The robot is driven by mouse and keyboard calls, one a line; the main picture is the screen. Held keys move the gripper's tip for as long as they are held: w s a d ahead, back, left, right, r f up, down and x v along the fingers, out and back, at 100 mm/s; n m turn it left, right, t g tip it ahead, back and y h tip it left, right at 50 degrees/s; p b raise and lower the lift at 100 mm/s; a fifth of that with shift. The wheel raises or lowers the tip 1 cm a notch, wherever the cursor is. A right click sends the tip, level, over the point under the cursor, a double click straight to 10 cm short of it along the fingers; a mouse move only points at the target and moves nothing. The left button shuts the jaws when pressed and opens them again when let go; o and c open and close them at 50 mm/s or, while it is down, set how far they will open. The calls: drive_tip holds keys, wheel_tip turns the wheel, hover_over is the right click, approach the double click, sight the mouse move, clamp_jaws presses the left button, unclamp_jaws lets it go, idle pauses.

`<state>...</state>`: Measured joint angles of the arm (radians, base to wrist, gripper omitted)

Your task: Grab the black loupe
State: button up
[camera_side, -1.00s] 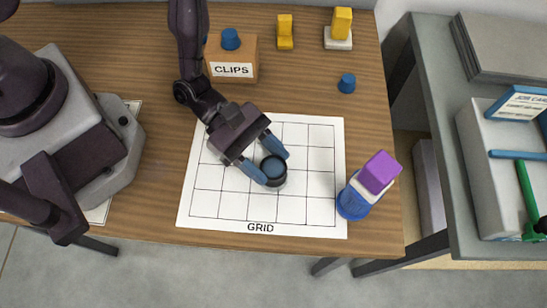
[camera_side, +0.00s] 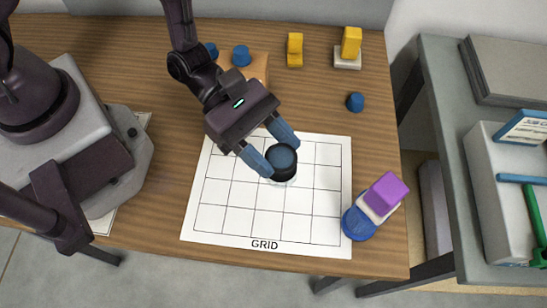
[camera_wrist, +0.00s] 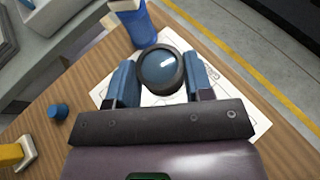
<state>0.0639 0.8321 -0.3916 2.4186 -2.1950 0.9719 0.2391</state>
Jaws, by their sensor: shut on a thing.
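The black loupe (camera_side: 281,161) is a short dark cylinder with a bluish lens on top. It is over the white grid sheet (camera_side: 225,215), and a pale glassy patch shows under its lower edge in the side view. My gripper (camera_side: 270,150) has its two blue fingers closed on opposite sides of the loupe. In the wrist view the loupe (camera_wrist: 162,71) sits lens up between the fingertips. The gap between the loupe and the sheet is hard to judge.
A loose blue cap (camera_side: 355,102) and yellow blocks (camera_side: 295,50) are at the back. A wooden box with blue caps (camera_side: 241,56) is behind my gripper. The sheet's front is clear.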

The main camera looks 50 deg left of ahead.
drive_tip(key=shift+r, duration=0.35)
idle(0.6)
